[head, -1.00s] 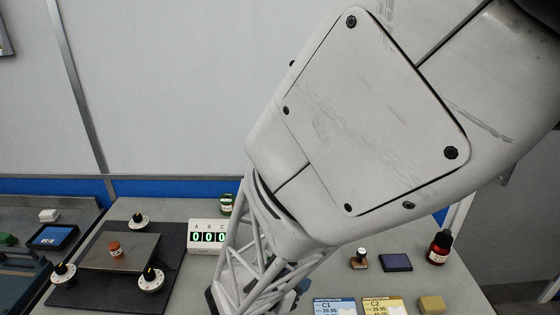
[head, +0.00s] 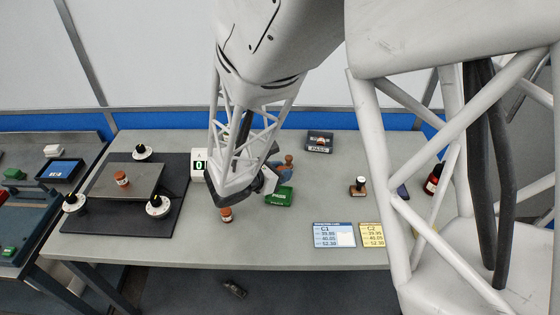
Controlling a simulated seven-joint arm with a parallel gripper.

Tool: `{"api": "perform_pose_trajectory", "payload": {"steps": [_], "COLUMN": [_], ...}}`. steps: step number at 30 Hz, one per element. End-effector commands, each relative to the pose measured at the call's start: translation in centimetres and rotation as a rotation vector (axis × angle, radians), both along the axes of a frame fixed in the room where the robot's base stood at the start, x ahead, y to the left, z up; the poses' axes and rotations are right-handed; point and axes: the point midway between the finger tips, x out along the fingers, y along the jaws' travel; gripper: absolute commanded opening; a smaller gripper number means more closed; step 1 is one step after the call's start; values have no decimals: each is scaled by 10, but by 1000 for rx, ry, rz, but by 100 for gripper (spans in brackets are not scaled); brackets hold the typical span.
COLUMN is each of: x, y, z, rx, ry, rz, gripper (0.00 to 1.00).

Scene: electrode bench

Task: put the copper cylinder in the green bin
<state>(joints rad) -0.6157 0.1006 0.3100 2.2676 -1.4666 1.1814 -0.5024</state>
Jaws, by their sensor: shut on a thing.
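My gripper (head: 228,205) hangs over the middle of the bench. Its fingers are mostly hidden by its own body. A copper-orange cylinder (head: 226,216) with a pale band shows right under it, and my gripper is shut on it. Whether the cylinder touches the bench top I cannot tell. A low green bin (head: 279,198) with pale lettering sits just right of my gripper, apart from the cylinder. Its inside is hard to make out. A second, similar orange cylinder (head: 122,179) stands on the grey plate at the left.
The grey plate (head: 140,182) lies on a dark mat with several black-and-white knobs. A counter display (head: 199,165) is partly behind my arm. The bench front is clear.

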Motion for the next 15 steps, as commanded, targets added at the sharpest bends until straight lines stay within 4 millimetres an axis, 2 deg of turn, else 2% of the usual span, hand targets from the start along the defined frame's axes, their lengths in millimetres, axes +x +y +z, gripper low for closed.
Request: {"api": "perform_pose_trajectory", "payload": {"steps": [6,15], "x": [10,10], "y": [3,3], "z": [-1,-1], "rx": [0,0], "ry": [0,0], "rz": [1,1], "gripper": [0,0]}}
